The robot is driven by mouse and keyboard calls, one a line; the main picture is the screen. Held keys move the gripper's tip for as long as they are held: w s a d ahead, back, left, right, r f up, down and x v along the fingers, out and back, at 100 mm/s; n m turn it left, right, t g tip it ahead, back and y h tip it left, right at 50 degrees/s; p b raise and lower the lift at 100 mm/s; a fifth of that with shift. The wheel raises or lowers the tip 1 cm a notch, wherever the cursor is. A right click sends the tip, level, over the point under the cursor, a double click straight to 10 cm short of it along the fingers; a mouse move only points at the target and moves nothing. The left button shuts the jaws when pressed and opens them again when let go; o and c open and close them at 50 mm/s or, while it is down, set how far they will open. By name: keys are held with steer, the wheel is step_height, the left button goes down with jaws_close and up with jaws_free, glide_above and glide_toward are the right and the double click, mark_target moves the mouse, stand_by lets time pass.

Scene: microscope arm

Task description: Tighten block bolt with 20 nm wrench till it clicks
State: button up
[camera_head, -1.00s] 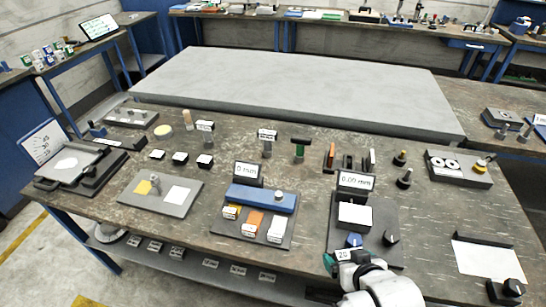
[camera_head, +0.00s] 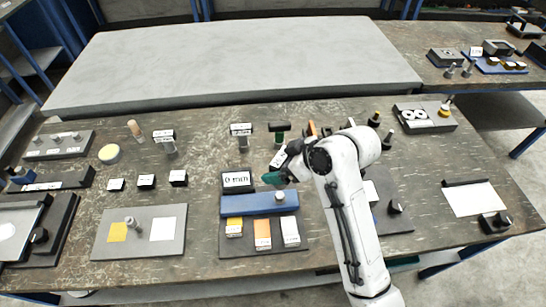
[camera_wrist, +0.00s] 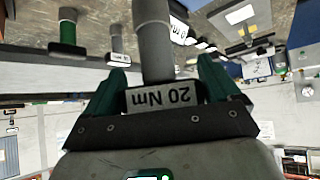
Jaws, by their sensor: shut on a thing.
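In the wrist view my gripper (camera_wrist: 168,86) is shut on the wrench (camera_wrist: 154,45), a grey cylinder with a white "20 Nm" label between the teal fingers. The wrench's far end runs out of the wrist view, so I cannot tell whether it touches the bolt. My arm hides most of the wrench in the head view.
Labelled upright tools (camera_head: 168,145) and a green-handled tool (camera_head: 279,134) stand behind. A grey plate (camera_head: 138,232) lies left.

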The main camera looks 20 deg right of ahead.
steer(key=shift+r+p, duration=0.15)
steer(key=shift+p, duration=0.2)
steer(key=shift+f+b, duration=1.55)
steer(key=shift+f, duration=1.1)
steer(key=shift+p, duration=0.5)
steer(key=shift+f+b, duration=0.8)
steer(key=shift+f, duration=0.75)
steer(key=m+t+h+p, duration=0.1)
steer(key=m, duration=0.1)
steer(key=shift+r+m+h, duration=0.1)
steer(key=shift+m+h, duration=0.2)
steer(key=shift+m+h+p, duration=0.4)
steer(key=shift+m+h, duration=0.2)
steer(key=shift+m, duration=0.1)
